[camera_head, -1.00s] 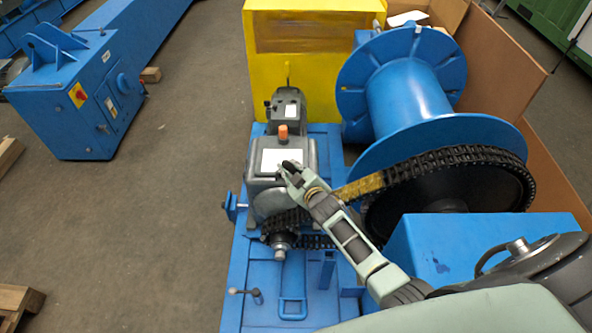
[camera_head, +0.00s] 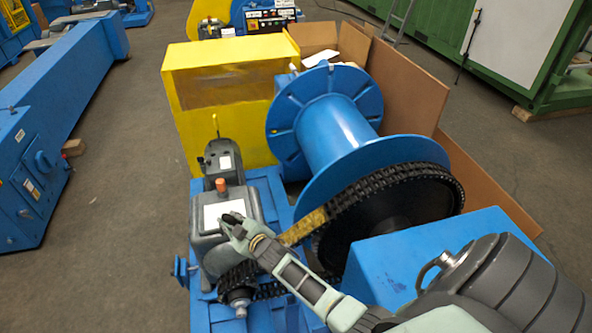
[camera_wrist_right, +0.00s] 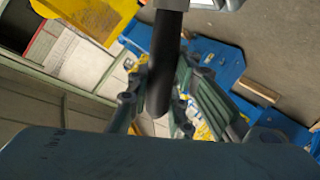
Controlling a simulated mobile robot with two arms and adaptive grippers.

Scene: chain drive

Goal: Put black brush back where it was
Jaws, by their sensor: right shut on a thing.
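My right gripper (camera_head: 231,223) reaches in from the lower right, in front of the grey gear motor. In the right wrist view its fingers (camera_wrist_right: 158,108) are shut on a dark, rod-like thing (camera_wrist_right: 164,62), which I take for the black brush. The rod runs up between the fingers, with a grey metal part at its upper end. In the head view the brush is too small and covered to make out clearly. My left gripper is not in view.
The large blue drum (camera_head: 337,135) has a black chain (camera_head: 395,172) around its sprocket, running down to the grey gear motor (camera_head: 214,235). A yellow guard box (camera_head: 228,133) stands behind. Brown boards (camera_head: 420,95) and a blue cover (camera_head: 425,250) flank the drum.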

